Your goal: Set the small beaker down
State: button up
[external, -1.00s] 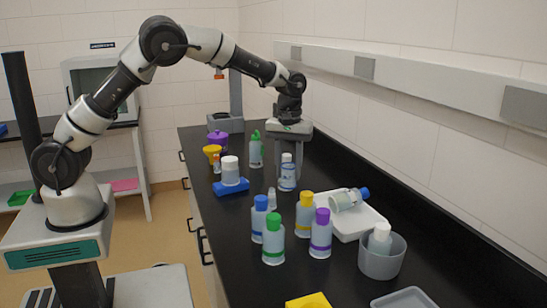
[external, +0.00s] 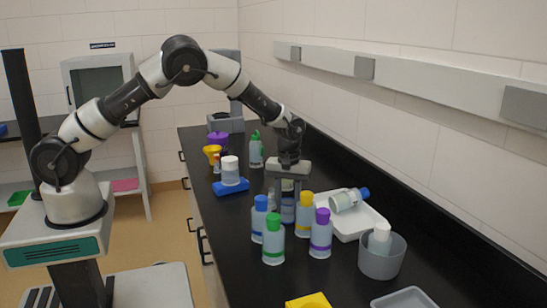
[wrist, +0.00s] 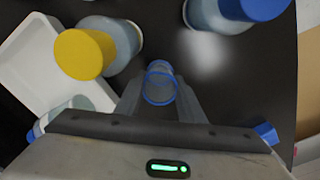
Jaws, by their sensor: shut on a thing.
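The small beaker (wrist: 160,82) is clear with a blue rim and shows between my fingertips in the wrist view. My gripper (wrist: 160,95) is shut on it. In the external view my gripper (external: 288,200) points down among the bottles, low over the black bench. The beaker (external: 288,208) is partly hidden there by my fingers and the bottles in front. I cannot tell whether its base touches the bench.
A yellow-capped bottle (external: 304,217) stands close right of my gripper and a blue-capped bottle (external: 259,218) close left. Green-capped (external: 273,242) and purple-capped (external: 320,236) bottles stand in front. A white tray (external: 372,222) and grey tub (external: 380,262) are to the right.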

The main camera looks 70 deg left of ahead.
jog(key=shift+f, duration=0.2)
jog(key=o, duration=1)
jog(key=shift+r, duration=0.1)
